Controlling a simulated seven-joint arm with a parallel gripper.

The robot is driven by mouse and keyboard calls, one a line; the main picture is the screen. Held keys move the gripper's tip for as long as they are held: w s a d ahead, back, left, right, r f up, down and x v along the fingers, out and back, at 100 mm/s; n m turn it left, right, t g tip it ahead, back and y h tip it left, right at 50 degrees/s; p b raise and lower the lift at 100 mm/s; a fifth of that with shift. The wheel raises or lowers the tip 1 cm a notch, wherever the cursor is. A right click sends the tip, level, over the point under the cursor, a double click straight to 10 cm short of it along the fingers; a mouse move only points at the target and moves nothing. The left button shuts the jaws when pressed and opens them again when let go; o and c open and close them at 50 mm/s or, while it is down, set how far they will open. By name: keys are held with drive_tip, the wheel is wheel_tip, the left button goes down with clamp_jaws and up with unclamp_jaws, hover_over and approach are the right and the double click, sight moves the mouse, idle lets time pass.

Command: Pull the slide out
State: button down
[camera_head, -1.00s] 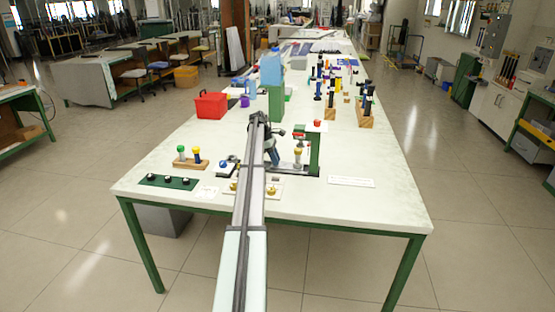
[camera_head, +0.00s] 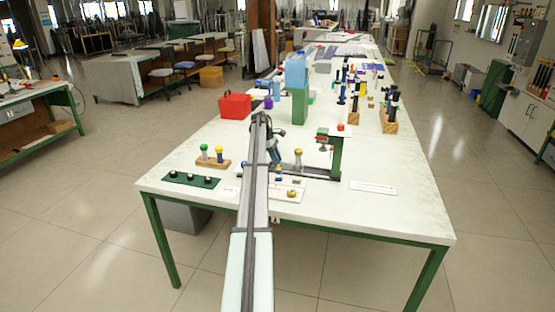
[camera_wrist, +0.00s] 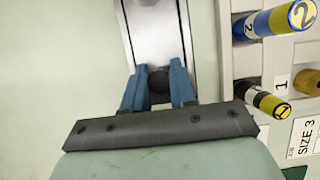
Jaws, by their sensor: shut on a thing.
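The slide is a silver plate (camera_wrist: 155,35) between dark rails in the wrist view, with a dark round knob (camera_wrist: 158,84) at its near end. My gripper (camera_wrist: 159,78) has its two blue fingers on either side of the knob, shut on it. In the head view my gripper (camera_head: 275,160) is low at the left end of the press's dark base (camera_head: 318,174). A silver post with a tan top (camera_head: 298,158) stands over this base, left of the green press column (camera_head: 336,158) and clear of its red-tipped head (camera_head: 322,145). My arm hides part of the slide's left end.
A white tray (camera_head: 302,196) with coloured rod pieces lies close in front; a blue "2" cylinder (camera_wrist: 275,20) and a yellow-black one (camera_wrist: 268,102) show beside the slide. The table's right front is mostly clear.

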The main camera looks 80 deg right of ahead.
drive_tip(key=c, duration=1.3)
unclamp_jaws()
drive_tip(key=shift+w, duration=0.4)
drive_tip(key=o, duration=0.4)
drive_tip(key=shift+s, duration=0.15)
drive_tip(key=shift+r, duration=0.1)
drive_tip(key=v, duration=1.3)
drive_tip(key=shift+r, duration=0.3)
